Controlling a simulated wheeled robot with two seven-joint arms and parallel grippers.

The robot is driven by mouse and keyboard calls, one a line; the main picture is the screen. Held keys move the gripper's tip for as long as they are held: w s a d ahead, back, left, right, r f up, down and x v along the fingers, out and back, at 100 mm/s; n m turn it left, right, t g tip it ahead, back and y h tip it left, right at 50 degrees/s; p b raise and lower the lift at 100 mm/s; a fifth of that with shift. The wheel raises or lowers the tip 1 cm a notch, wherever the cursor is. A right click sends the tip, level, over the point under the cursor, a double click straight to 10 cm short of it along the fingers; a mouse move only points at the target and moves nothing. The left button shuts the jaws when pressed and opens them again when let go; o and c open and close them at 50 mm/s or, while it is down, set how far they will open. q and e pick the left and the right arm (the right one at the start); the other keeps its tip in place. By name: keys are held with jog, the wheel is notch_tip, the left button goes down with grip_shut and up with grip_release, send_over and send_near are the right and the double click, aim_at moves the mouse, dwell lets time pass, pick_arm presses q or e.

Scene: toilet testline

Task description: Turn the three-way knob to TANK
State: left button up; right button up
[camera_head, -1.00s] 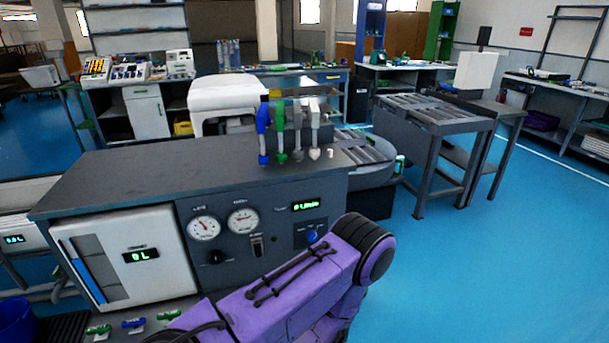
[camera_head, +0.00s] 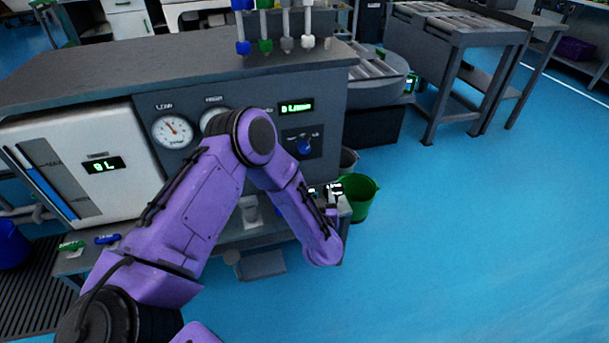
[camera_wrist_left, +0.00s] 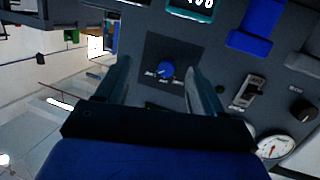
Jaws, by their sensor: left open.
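The three-way knob (camera_head: 303,146) is a small blue knob on a dark square plate at the right end of the grey panel, under a green display. In the left wrist view the knob (camera_wrist_left: 166,69) shows between my fingers, a little beyond them. Its labels are too small to read, so I cannot tell its setting. My left gripper (camera_wrist_left: 159,68) is open and empty, with a finger on each side of the knob in that view; it seems apart from it. In the head view my purple left arm bends down below the panel. My right gripper is not in view.
The panel also has a green display (camera_head: 296,106), a pressure gauge (camera_head: 172,131) and a toggle switch (camera_wrist_left: 249,91). A green bucket (camera_head: 360,198) stands on the floor right of the bench. The blue floor further right is clear.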

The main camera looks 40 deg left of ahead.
aim_at(305, 151)
pick_arm(q)
jog(key=w+a+r+n+y+b, duration=0.1)
jog(key=w+a, duration=0.2)
jog(key=a, duration=0.1)
jog(key=w+a+r+y+b, duration=0.1)
jog(key=w+a, duration=0.3)
jog(key=w+a+r+n+y+b, duration=0.1)
jog(key=w+a+r+y, duration=0.1)
jog(key=w+a, duration=0.2)
jog(key=shift+w+n+g, duration=0.1)
jog(key=shift+n+g, duration=0.2)
jog(key=shift+g, duration=0.1)
jog(key=shift+d, duration=0.1)
jog(key=c, duration=1.1)
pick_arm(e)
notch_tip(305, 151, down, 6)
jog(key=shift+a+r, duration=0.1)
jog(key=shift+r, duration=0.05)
